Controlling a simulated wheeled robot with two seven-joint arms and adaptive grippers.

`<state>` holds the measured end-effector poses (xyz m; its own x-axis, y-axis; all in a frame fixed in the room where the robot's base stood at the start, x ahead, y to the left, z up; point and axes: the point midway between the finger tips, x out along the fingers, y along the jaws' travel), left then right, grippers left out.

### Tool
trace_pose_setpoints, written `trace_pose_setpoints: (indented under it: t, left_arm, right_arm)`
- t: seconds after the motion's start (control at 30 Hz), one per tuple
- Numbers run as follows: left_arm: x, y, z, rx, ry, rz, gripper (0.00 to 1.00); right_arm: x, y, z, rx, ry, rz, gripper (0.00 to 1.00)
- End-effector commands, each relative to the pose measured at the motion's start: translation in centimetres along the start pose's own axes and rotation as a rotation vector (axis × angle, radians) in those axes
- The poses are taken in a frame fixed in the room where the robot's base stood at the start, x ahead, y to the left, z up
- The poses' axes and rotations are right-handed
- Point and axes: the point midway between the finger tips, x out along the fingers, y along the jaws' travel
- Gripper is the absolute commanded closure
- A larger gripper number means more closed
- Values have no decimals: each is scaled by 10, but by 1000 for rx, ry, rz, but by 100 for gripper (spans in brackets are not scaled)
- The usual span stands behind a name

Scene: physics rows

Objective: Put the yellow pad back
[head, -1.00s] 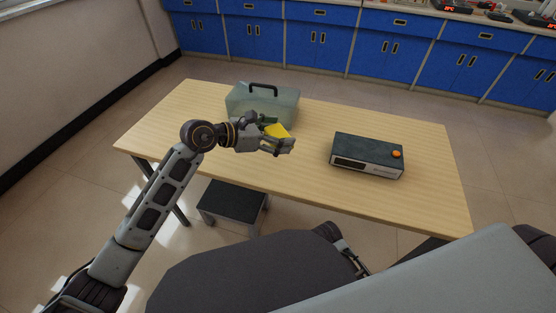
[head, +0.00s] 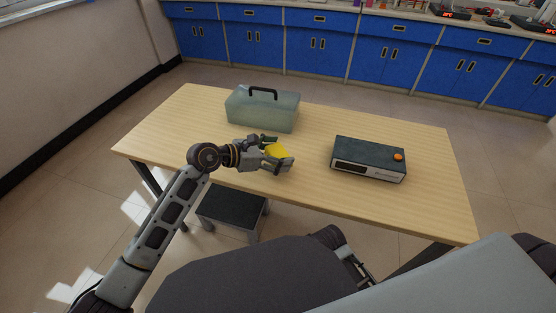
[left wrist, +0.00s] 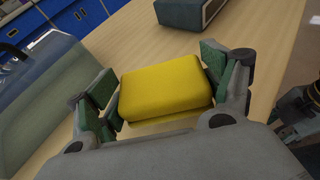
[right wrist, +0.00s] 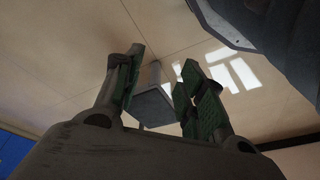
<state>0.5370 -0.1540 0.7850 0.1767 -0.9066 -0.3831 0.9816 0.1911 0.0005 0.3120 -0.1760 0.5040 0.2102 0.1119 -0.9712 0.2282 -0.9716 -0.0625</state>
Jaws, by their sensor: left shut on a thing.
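The yellow pad (head: 275,151) is between the fingers of my left gripper (head: 271,153), over the near part of the table. In the left wrist view the pad (left wrist: 165,86) is a thick yellow block, with the green finger pads of my left gripper (left wrist: 166,92) against its two sides. My left gripper is shut on it. My right gripper shows in the right wrist view (right wrist: 160,95) with its fingers apart and nothing between them, low over the floor beside the table.
A translucent box with a black handle (head: 262,108) stands at the table's back left. A dark-topped device with an orange knob (head: 368,157) stands on the right. The wooden table (head: 190,125) is bare between and around them. A dark stool (head: 232,207) stands at the front edge.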

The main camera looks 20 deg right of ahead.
Motion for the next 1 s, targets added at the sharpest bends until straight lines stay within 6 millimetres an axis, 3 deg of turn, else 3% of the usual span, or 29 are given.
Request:
trace_pose_setpoints:
  t: [0.27,0.77,0.8,0.9,1.0]
  left_arm:
    - [11,0,-26,-1,0,-1,46]
    - [12,0,-30,0,1,0,46]
    - [12,0,-30,0,1,-1,15]
    - [12,0,-30,0,1,-1,2]
    - [12,0,-30,0,0,0,0]
  right_arm:
    - [-11,-2,-8,-3,29,-4,60]
    - [-10,-3,-4,-3,22,-6,60]
    - [-11,-3,-4,-3,22,-6,60]
    - [-12,-3,-4,-3,24,-7,60]
    - [-14,-3,-5,-3,28,-7,60]
